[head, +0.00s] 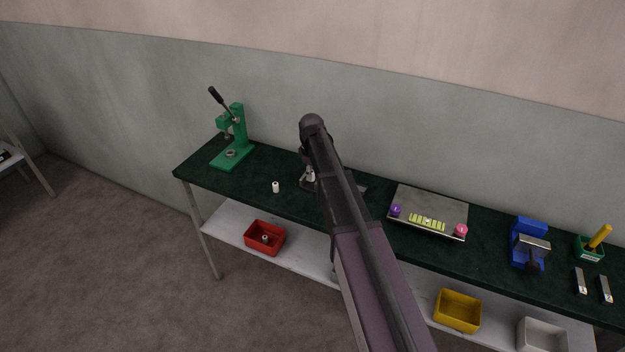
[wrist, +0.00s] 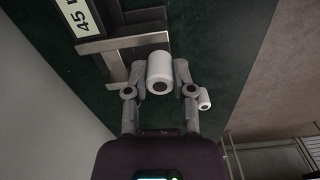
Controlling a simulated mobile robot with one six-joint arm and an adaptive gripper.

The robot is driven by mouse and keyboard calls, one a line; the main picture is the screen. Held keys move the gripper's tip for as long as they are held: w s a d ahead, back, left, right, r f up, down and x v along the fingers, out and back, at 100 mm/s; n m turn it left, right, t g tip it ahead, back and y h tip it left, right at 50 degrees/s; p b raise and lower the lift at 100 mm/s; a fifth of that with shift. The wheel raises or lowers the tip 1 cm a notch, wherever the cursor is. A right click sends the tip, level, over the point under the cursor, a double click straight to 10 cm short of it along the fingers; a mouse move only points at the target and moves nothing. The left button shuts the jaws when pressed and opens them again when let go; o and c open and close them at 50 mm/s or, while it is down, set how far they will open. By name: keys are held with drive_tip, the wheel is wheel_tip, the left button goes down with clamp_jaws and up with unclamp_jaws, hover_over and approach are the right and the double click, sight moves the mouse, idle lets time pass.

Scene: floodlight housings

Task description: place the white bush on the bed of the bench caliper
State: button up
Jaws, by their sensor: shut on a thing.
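My gripper (wrist: 159,76) is shut on a white bush (wrist: 159,68), a short white cylinder with a dark bore, held between the two fingertips. In the head view my gripper (head: 309,180) is over the bench, partly hidden by my arm. The bench caliper (wrist: 125,43) has a grey metal bed and jaws and a display reading 45; it lies just beyond and left of the held bush in the wrist view. I cannot tell whether the bush touches its bed. My arm hides most of the caliper in the head view. A second white bush (head: 276,187) stands on the bench, left of my gripper.
A green press (head: 236,140) stands at the bench's left end. Right of my arm are a grey plate (head: 430,205) with coloured pieces, a blue vise (head: 528,243) and a green holder (head: 589,248). Red (head: 264,239), yellow (head: 457,311) and white (head: 541,337) bins sit below.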

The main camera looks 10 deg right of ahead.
sight(312, 186)
drive_tip(key=shift+w+d, duration=0.1)
drive_tip(key=shift+w, duration=0.35)
drive_tip(key=shift+w+f+b, duration=0.2)
drive_tip(key=shift+f+b, duration=0.1)
drive_tip(key=shift+s+f+b, duration=0.1)
drive_tip(key=shift+f+b, duration=1.45)
drive_tip(key=shift+f, duration=0.2)
drive_tip(key=o, duration=0.9)
drive_tip(key=shift+r, duration=0.1)
drive_tip(key=shift+r, duration=0.15)
wheel_tip(312, 186, up, 12)
drive_tip(key=p, duration=1.2)
